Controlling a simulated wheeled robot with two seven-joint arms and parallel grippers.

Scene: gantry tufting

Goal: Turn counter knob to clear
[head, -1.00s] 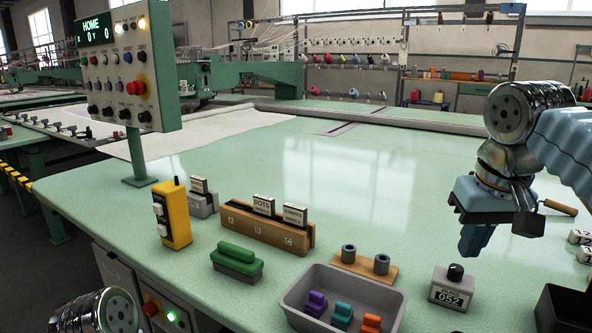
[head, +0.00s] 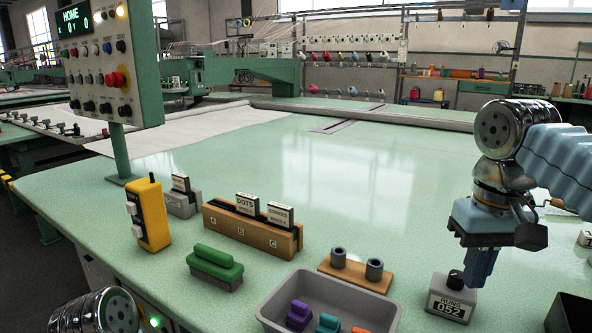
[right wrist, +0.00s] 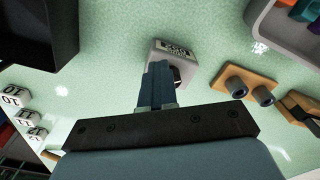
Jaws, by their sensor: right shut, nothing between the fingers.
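The counter (head: 450,302) is a small grey box on the right of the green table. Its front display reads RUNS 052. A black knob (head: 455,277) sits on its top. My right gripper (head: 477,276) is shut and empty, fingers pointing down, just right of the knob in the head view. In the right wrist view the shut fingers (right wrist: 156,82) overlap the counter (right wrist: 174,48) and partly hide the knob (right wrist: 178,74). I cannot tell whether they touch it. My left gripper is out of view; only part of my left arm shows at the bottom left.
A grey tray (head: 268,309) with coloured pieces and a wooden holder with two grey cylinders (head: 355,275) stand left of the counter. A black bin (head: 572,312) is at its right. White numbered blocks (right wrist: 18,110) lie beyond. The table's middle is clear.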

